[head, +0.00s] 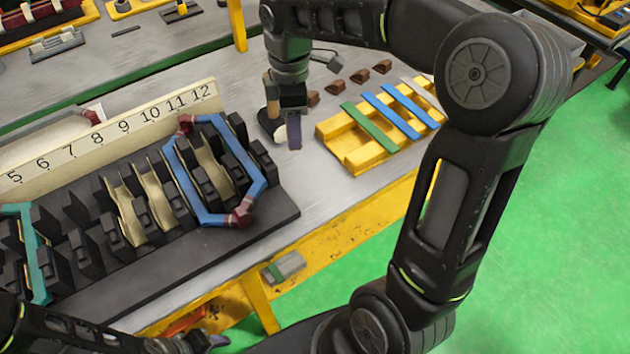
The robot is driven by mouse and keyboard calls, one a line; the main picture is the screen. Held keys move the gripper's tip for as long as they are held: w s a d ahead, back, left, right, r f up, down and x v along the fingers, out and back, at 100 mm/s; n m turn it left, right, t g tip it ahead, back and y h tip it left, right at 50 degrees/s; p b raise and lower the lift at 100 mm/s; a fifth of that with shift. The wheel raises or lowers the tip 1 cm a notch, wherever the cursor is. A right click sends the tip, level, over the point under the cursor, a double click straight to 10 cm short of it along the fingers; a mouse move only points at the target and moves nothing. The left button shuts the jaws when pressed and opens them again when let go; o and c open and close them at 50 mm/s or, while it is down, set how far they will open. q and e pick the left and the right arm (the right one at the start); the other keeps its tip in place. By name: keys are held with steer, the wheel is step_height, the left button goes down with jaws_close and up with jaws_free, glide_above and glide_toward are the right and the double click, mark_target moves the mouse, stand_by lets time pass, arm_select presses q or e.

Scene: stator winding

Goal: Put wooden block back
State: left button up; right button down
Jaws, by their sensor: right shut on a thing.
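My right gripper (292,128) points down over the grey table, left of the yellow rack. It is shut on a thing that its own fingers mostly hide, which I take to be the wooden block. Several small brown wooden blocks (337,87) lie in a slanting row on the table, just right of the gripper and behind the rack. A tan, wooden-looking piece (270,90) and a round black and white object show just left of and behind the gripper, partly covered. My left gripper (200,342) is low at the bottom edge, and its jaws are unclear.
The yellow rack (345,152) holds green, blue and pale strips. A black stator model (170,270) with blue and teal coils stands at left before a numbered board (130,128). A grey and green object (285,267) is near the table's front edge. Green floor is free at right.

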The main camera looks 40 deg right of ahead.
steer(key=s+d+n, duration=0.2)
steer(key=n, duration=0.1)
steer(key=s+d+n+b, duration=0.1)
steer(key=n, duration=0.1)
steer(key=shift+s+f, duration=0.2)
steer(key=shift+f, duration=0.1)
steer(key=shift+f, duration=3.15)
steer(key=shift+f+p, duration=0.4)
steer(key=shift+f, duration=1.45)
steer(key=shift+f, duration=0.1)
steer(key=shift+f, duration=0.15)
steer(key=c, duration=0.8)
jaws_free()
